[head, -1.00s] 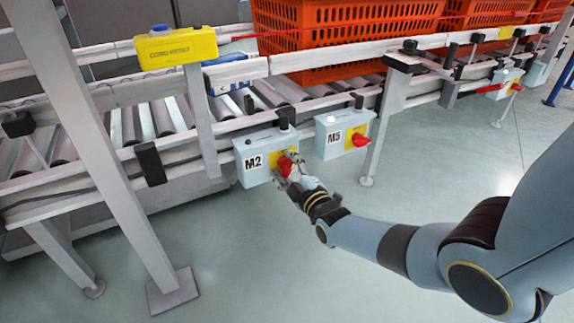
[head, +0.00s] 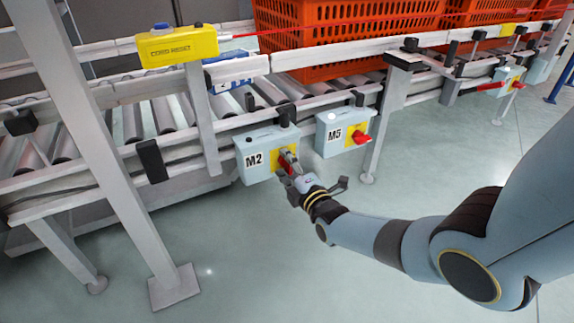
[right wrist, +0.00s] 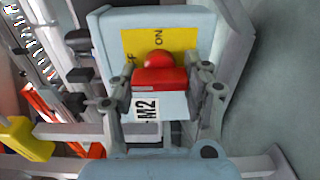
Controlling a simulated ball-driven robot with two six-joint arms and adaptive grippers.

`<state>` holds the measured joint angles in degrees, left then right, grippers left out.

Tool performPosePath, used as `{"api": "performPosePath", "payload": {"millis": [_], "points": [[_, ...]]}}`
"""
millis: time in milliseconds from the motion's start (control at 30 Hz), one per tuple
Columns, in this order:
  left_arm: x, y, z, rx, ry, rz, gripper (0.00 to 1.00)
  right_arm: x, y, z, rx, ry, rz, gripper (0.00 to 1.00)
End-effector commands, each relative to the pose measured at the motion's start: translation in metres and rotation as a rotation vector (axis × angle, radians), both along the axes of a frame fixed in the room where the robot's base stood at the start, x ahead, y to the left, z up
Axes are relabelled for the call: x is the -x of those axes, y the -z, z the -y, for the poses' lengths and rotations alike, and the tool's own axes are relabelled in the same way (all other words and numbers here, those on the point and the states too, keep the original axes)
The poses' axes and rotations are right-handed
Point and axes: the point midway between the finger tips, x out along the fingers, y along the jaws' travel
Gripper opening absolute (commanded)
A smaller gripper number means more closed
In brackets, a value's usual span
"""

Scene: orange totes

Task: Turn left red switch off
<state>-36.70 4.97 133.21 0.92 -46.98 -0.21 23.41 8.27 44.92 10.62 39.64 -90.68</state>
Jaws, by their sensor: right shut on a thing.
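The left switch box, marked M2 (head: 254,160), is pale blue and hangs on the conveyor's side rail. Its yellow plate carries a red rotary switch, mostly hidden behind my right gripper (head: 289,160) in the head view. In the right wrist view the red switch (right wrist: 160,78) sits between the fingers of my right gripper (right wrist: 160,76), one on each side, shut on it. The yellow plate (right wrist: 138,42) reads ON at the top right; the other word is partly hidden. My left gripper is not in view.
A second box, marked M5 (head: 334,135), with its own red switch (head: 361,138), is close on the right. A yellow cord-reset box (head: 178,45) stands above the rail. Orange totes (head: 340,30) rest on the rollers. The floor in front is clear.

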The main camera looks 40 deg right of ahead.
Motion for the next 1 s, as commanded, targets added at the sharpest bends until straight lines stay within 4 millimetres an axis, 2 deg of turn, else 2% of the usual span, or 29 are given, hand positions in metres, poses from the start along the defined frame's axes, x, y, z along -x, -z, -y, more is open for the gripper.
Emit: {"api": "performPosePath", "payload": {"millis": [333, 367, 533, 833, 1000], "points": [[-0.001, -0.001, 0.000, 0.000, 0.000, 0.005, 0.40, 0.001, 0.002, -0.001, 0.003, -0.001, -0.005, 0.16], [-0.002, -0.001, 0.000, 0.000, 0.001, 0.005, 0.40, 0.001, 0.002, -0.001, 0.003, -0.001, -0.005, 0.52], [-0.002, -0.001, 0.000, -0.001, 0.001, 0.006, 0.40, 0.001, 0.001, 0.000, 0.003, -0.001, -0.003, 0.73], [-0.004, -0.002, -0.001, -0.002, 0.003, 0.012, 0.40, 0.003, 0.001, 0.000, 0.003, -0.001, -0.002, 0.73], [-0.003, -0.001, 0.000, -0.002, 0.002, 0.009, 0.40, 0.027, 0.002, -0.004, 0.001, -0.001, -0.003, 0.73]]}}
